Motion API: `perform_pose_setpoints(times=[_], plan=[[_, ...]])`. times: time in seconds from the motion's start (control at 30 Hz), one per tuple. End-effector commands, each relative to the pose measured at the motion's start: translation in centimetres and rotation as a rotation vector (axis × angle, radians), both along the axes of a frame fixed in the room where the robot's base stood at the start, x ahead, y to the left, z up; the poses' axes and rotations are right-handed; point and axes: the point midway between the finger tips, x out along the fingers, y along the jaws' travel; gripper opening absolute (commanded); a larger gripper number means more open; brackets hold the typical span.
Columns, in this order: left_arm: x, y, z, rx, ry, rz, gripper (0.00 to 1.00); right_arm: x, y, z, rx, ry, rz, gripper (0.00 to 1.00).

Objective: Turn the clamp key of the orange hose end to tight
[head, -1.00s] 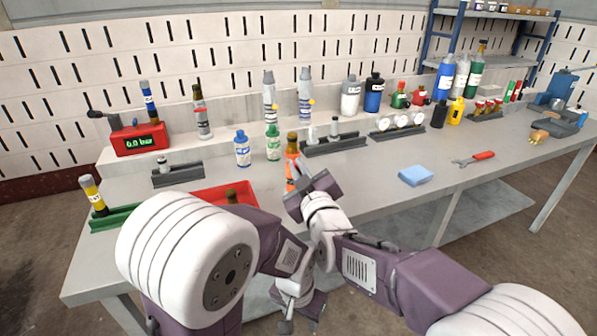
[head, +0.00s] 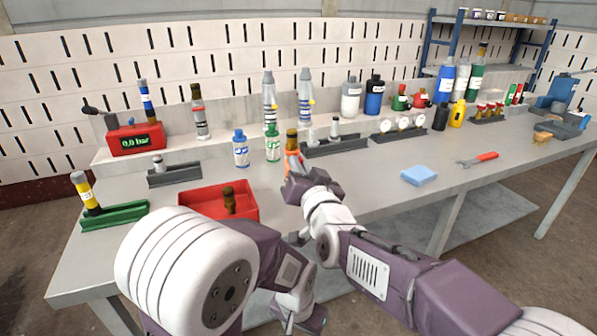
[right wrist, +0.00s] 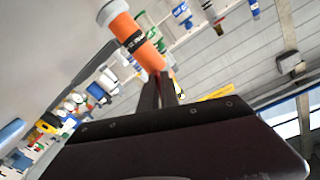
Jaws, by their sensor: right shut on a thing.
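The orange hose end (head: 290,163) stands upright at the bench's front, with a brown top (head: 292,139); its lower part is hidden behind my right gripper. The right wrist view shows its orange body (right wrist: 127,30) with a black band and a pale end. My right gripper (head: 298,174) is at its near side. In the right wrist view its fingers (right wrist: 160,85) are nearly together at the hose end's lower part, shut on the clamp key, which is mostly hidden between them. My left gripper (head: 305,318) hangs low in front of the bench; its jaws are unclear.
A red tray (head: 190,200) with a brown-topped piece is left of the hose end. A gauge box (head: 135,138) reads 0.0 bar.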

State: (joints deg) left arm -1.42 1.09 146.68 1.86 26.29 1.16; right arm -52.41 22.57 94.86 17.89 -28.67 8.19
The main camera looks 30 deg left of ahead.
Motion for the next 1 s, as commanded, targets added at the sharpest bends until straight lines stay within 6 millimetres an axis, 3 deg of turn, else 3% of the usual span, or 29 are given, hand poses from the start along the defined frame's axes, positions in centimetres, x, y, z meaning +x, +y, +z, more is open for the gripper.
perform_pose_setpoints(times=[1.0], plan=[[0.0,0.0,-6.5,0.0,0.0,0.0,0.46,0.0,0.1,-0.4,0.667,0.647,0.001,0.0]])
